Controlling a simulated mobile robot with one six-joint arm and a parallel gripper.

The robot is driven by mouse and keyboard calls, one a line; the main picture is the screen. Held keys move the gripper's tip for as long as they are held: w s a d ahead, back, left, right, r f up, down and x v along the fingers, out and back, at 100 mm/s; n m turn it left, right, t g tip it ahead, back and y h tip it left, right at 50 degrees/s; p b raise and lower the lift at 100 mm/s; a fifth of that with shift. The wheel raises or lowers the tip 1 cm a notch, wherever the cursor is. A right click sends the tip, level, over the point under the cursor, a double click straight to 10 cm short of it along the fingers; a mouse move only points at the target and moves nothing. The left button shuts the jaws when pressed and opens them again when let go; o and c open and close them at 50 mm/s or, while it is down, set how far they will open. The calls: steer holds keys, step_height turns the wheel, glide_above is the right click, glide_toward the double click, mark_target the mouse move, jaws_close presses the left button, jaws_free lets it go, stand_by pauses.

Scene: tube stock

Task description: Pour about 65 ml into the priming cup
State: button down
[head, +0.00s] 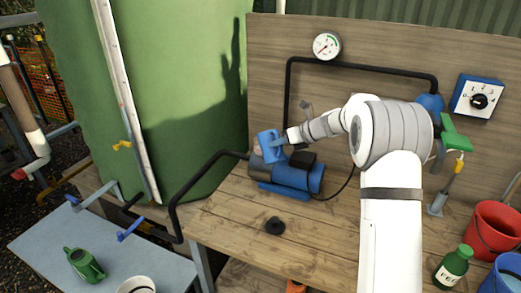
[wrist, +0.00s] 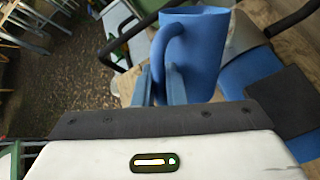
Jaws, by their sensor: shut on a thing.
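A blue jug (head: 266,146) is held in the air over the left end of the blue and grey pump (head: 290,177). It leans slightly to the left in the head view. My gripper (head: 281,141) is shut on the jug's handle, on the jug's right side there. In the wrist view the blue fingers (wrist: 160,84) close around the handle, and the jug (wrist: 204,48) stands just beyond them. I cannot see into the jug, so its contents are hidden. I cannot make out the priming cup clearly; the jug covers part of the pump's left end.
A black cap-like piece (head: 274,226) lies on the wooden bench (head: 235,222). A black pipe (head: 205,165) joins the pump from the left. A green bottle (head: 452,267) and red bucket (head: 496,228) stand at right. A green can (head: 84,264) is on the grey table.

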steer(key=shift+f+b, duration=0.15)
steer(key=shift+b, duration=0.35)
steer(key=b, duration=0.2)
steer(key=f+t+b, duration=0.1)
steer(key=b, duration=0.1)
steer(key=shift+s+d+n+y, duration=0.25)
steer(key=shift+s+n+y, duration=0.05)
steer(key=shift+s, duration=0.1)
steer(key=s+b, duration=0.1)
steer(key=b, duration=0.2)
steer(key=s+d+f+t+y+b, duration=0.1)
steer(key=b, duration=0.3)
steer(key=s+n+t+b, duration=0.1)
steer(key=b, duration=0.3)
steer(key=shift+d+f+y, duration=0.2)
steer(key=shift+d+y, duration=0.05)
steer(key=shift+y, duration=0.15)
steer(key=shift+r, duration=0.1)
steer(key=shift+f+b, duration=0.2)
steer(key=shift+b, duration=0.3)
